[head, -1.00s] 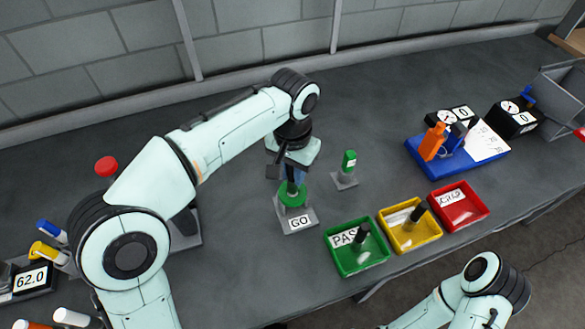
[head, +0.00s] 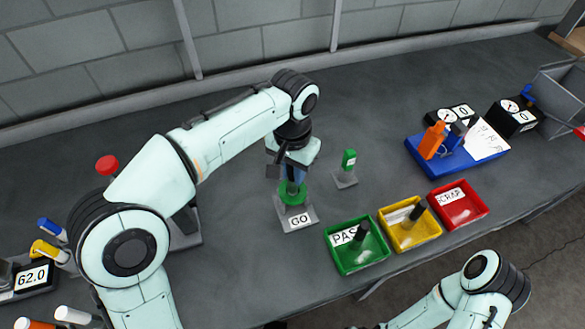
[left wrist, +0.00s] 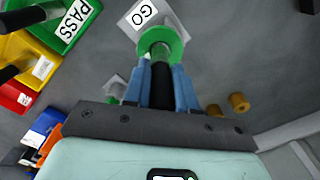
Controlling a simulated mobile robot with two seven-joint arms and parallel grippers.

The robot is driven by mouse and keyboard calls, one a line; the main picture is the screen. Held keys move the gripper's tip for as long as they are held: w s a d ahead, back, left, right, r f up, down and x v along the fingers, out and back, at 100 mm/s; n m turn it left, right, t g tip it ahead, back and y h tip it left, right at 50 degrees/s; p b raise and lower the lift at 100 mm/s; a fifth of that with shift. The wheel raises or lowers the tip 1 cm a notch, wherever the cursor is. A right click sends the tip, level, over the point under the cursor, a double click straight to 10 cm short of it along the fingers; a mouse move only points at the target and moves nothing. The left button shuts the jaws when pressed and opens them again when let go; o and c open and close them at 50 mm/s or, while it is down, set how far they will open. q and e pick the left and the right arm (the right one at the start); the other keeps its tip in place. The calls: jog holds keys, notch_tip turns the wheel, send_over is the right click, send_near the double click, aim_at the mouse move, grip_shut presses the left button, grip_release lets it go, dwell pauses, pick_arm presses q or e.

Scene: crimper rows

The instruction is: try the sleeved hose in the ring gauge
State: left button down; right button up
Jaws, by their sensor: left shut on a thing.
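The ring gauge is a green ring (head: 292,197) on a grey plate marked GO (head: 299,220); the ring also shows in the left wrist view (left wrist: 172,37). My left gripper (head: 293,173) is directly above it, shut on a black hose (left wrist: 161,85) between its blue fingers. The hose's lower end is at the ring's opening, and the fingertips are close above the ring. I cannot tell how deep the hose sits, and its sleeve is not clear. My right arm shows at the lower right, with its gripper out of the picture.
A green-topped gauge (head: 348,163) stands just right. Green PASS (head: 366,265), yellow (head: 426,240) and red SCRAP (head: 468,217) trays line the front edge; black pieces stand in the green and yellow ones. A blue fixture (head: 480,158) and dial boxes are farther right.

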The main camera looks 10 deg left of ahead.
aim_at(292, 181)
pick_arm(q)
jog(key=shift+f+b, duration=1.15)
jog(key=shift+f, duration=0.9)
pick_arm(e)
jog(key=shift+s+f, duration=0.2)
jog(key=shift+f, duration=0.4)
jog(key=shift+s+f, duration=0.2)
jog(key=shift+f, duration=0.4)
pick_arm(q)
jog(key=shift+r, duration=0.15)
pick_arm(e)
jog(key=shift+r, duration=0.15)
pick_arm(q)
jog(key=shift+r+p, duration=1.95)
jog(key=shift+r, duration=0.2)
jog(key=shift+r+p, duration=1.65)
jog(key=shift+r, duration=0.7)
pick_arm(e)
jog(key=w+r, duration=0.3)
jog(key=r, duration=0.5)
jog(key=shift+w, duration=0.4)
